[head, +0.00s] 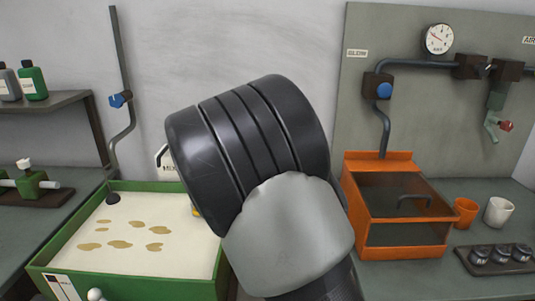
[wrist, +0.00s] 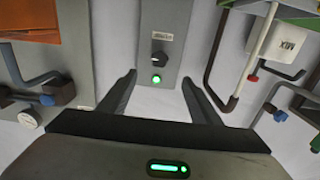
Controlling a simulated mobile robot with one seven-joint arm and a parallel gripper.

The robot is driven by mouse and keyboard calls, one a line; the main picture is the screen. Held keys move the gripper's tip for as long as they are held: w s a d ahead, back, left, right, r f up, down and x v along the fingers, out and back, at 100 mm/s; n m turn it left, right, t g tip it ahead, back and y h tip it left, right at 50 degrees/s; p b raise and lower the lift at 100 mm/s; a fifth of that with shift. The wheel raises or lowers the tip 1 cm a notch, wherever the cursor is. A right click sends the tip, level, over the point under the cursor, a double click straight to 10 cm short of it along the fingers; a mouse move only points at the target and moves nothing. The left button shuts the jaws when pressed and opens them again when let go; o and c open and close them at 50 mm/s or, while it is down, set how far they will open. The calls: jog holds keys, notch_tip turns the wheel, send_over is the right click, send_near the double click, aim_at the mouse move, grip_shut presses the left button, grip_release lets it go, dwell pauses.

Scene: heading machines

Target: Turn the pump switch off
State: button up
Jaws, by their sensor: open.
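A narrow grey switch box (wrist: 166,28) stands on the wall in the wrist view. It carries a small label too blurred to read, a black rotary knob (wrist: 159,59) and a lit green lamp (wrist: 156,79). I cannot tell for sure that it is the pump switch. My gripper (wrist: 160,78) is open and empty, its two fingers spread to either side of the knob and lamp in the picture. It looks apart from the box. In the head view my arm fills the middle and hides the switch box and gripper.
A green-rimmed tray (head: 150,187) of pale liquid with brown patches is at left. An orange box (head: 392,160) with a dark window stands at right, below a gauge (head: 439,39). A bent pipe (wrist: 213,65) and a MIX box (wrist: 284,47) are right of the gripper.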

jog(key=w, duration=1.7)
jog(key=shift+w, duration=0.2)
jog(key=c, duration=1.1)
